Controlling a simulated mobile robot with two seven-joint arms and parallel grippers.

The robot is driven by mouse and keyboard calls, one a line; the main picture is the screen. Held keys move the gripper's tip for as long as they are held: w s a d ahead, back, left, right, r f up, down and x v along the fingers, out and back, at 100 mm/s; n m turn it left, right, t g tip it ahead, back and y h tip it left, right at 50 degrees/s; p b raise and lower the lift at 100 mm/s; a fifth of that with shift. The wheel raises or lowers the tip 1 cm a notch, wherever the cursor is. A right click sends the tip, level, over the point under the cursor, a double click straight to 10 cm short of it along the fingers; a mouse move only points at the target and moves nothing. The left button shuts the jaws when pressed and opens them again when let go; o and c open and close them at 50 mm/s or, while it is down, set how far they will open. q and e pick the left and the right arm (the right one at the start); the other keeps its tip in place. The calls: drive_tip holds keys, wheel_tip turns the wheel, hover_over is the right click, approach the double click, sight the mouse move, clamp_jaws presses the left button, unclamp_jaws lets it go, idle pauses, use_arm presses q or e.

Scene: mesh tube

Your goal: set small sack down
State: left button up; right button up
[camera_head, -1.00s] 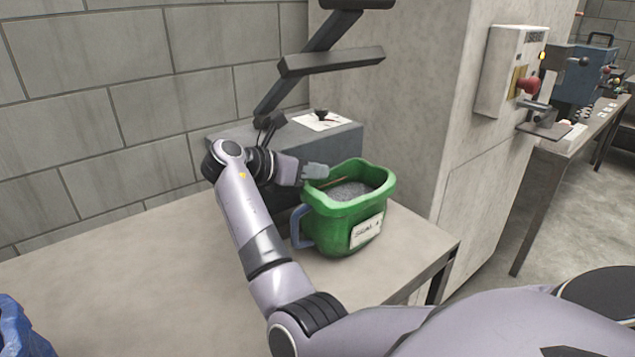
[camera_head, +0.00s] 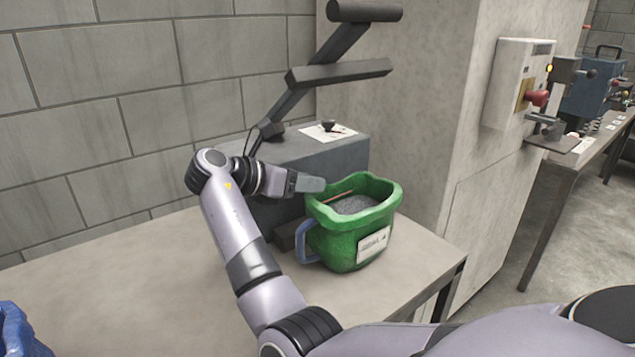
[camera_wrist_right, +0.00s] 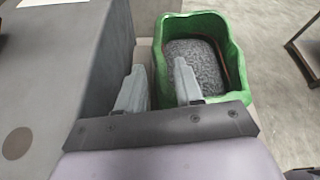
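A green open-topped sack-like container (camera_head: 345,238) with grey granules inside, a white label and a blue-grey side handle stands upright on the table. It also shows in the right wrist view (camera_wrist_right: 225,22). My right gripper (camera_head: 318,184) is at its left rim, just above the handle side. In the right wrist view the two fingers (camera_wrist_right: 160,68) are apart, one outside the container's wall and one overlapping its opening. My left gripper is out of view. A crumpled blue thing (camera_head: 12,330) is cut off at the lower left.
A grey box-shaped machine (camera_head: 325,155) with a dark arm above stands behind the container. A concrete pillar (camera_head: 410,110) with a control box (camera_head: 515,80) is to the right. The table (camera_head: 130,275) is bare at the left and front.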

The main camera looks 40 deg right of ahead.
drive_tip(key=v, duration=0.8)
drive_tip(key=shift+a, duration=0.15)
